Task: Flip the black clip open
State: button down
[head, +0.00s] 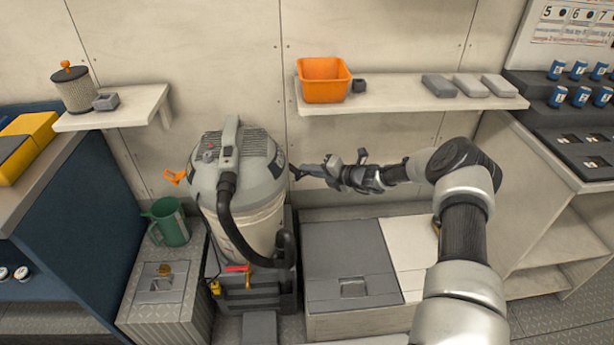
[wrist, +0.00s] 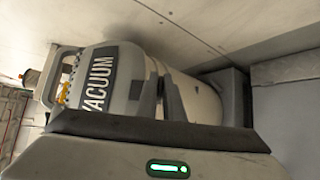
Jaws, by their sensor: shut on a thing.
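The vacuum (head: 237,185) has a grey lid on a pale drum, and its VACUUM label shows large in the wrist view (wrist: 100,80). The black clip (head: 294,173) is at the right side of the lid, small and mostly hidden by my fingertips. My gripper (head: 303,172) reaches in from the right, roughly level, and is shut on the black clip. In the wrist view dark upright pieces stand against the drum beside the label; I cannot tell clip from finger there. An orange clip (head: 175,177) sticks outward on the lid's left side.
A shelf (head: 400,103) with an orange bin (head: 323,80) and grey blocks hangs above my gripper. A grey-lidded locker (head: 348,260) lies below. A green jug (head: 168,222) stands left of the vacuum. The black hose (head: 230,225) loops down its front.

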jog(key=shift+s+r+n+g+h+p, duration=0.25)
jog(key=shift+r+n+g+h+p, duration=0.25)
jog(key=shift+h+p, duration=0.6)
jog(key=shift+d+r+n+h+p, duration=0.2)
jog(key=shift+r+n+h+p, duration=0.4)
jog(key=shift+h+p, duration=0.3)
jog(key=shift+w, duration=0.1)
jog(key=shift+d, duration=0.15)
jog(key=c, duration=1.9)
grip_release()
jog(key=shift+w, duration=0.1)
jog(key=shift+r, duration=0.2)
jog(key=p+v, duration=0.1)
jog(key=v, duration=1.6)
jog(key=shift+r, duration=0.2)
